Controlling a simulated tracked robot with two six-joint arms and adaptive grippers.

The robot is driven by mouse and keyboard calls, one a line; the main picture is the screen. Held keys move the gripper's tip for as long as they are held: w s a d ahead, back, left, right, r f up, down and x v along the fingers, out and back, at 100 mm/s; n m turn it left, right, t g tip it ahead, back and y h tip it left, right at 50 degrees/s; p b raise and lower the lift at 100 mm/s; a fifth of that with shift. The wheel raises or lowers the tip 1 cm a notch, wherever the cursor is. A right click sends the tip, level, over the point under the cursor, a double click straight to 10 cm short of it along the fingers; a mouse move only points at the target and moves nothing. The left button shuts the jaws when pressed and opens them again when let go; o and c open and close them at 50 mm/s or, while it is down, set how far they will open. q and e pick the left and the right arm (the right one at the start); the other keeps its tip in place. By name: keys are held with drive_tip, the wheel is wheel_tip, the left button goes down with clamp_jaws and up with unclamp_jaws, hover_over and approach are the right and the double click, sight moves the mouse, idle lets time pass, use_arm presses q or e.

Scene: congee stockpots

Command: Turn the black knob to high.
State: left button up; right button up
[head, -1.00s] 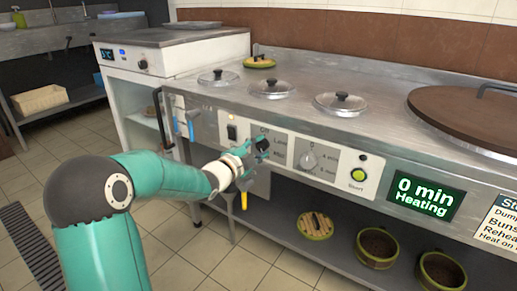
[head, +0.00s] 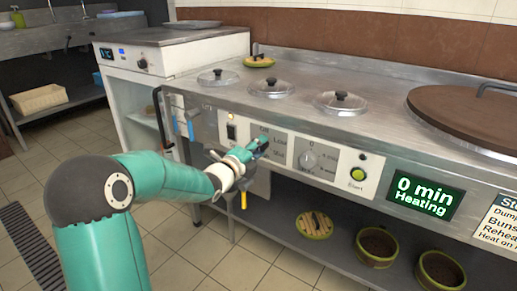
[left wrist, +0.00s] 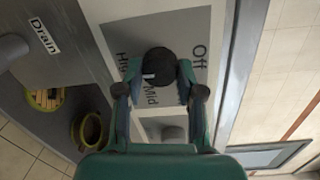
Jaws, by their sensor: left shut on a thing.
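The black knob (left wrist: 158,66) sits on a grey dial plate (left wrist: 186,28) marked Off, Mid and High in the left wrist view. My left gripper (left wrist: 160,76) is shut on it, one finger on each side. The knob's white mark lies at its lower left, toward the High and Mid side; I cannot tell exactly which label it meets. A finger hides part of the scale. In the head view my left gripper (head: 262,148) is at the control panel (head: 284,143) and hides most of the knob. My right gripper is not in view.
A second, grey knob (head: 308,160), a green Start button (head: 358,174) and a display (head: 425,196) reading "0 min Heating" are to the right. A power switch (head: 231,132) is just left. A yellow-handled drain valve (head: 243,200) hangs below my gripper.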

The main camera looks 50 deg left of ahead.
use_arm(q)
drive_tip(key=shift+w+d+f, duration=0.1)
drive_tip(key=shift+d+f, duration=0.15)
drive_tip(key=shift+f, duration=0.05)
drive_tip(key=o, duration=1.1)
drive_tip(key=shift+o, duration=0.2)
drive_tip(key=shift+a+r, duration=0.1)
drive_tip(key=v, duration=1.2)
